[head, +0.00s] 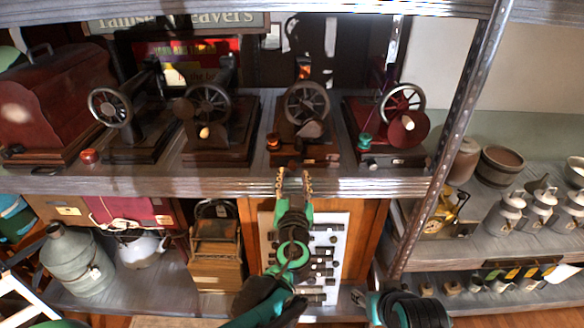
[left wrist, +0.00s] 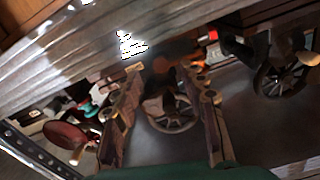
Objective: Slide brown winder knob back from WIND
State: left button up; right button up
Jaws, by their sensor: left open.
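The third sewing machine from the left (head: 307,103) stands on the upper shelf, with a spoked handwheel and wooden base. A small dark brown knob (head: 293,164) shows at its front edge; I take it for the winder knob. In the left wrist view, turned upside down, a brown shape (left wrist: 168,68) lies between the fingers, blurred. My left gripper (head: 293,176) is open at the shelf's front edge, its fingers pointing at this machine. It appears in the left wrist view (left wrist: 165,80) with its fingers apart. No WIND lettering is readable. My right arm shows at bottom right; its jaws are unclear.
An orange knob (head: 271,143) sits beside the brown one. Other machines stand on both sides, one with a teal knob (head: 365,141) and red disc (head: 408,128). A metal post (head: 447,135) stands to the right.

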aim_at(293, 167)
pick_arm(q)
jog(key=shift+w+b, duration=0.35)
jog(key=shift+w, duration=1.85)
grip_shut()
jog(key=shift+a, duration=2)
jog(key=shift+d, duration=0.1)
jog(key=shift+c, duration=0.4)
grip_release()
jog(key=shift+o, duration=0.4)
jog(key=shift+a, duration=0.2)
jog(key=shift+d, duration=0.1)
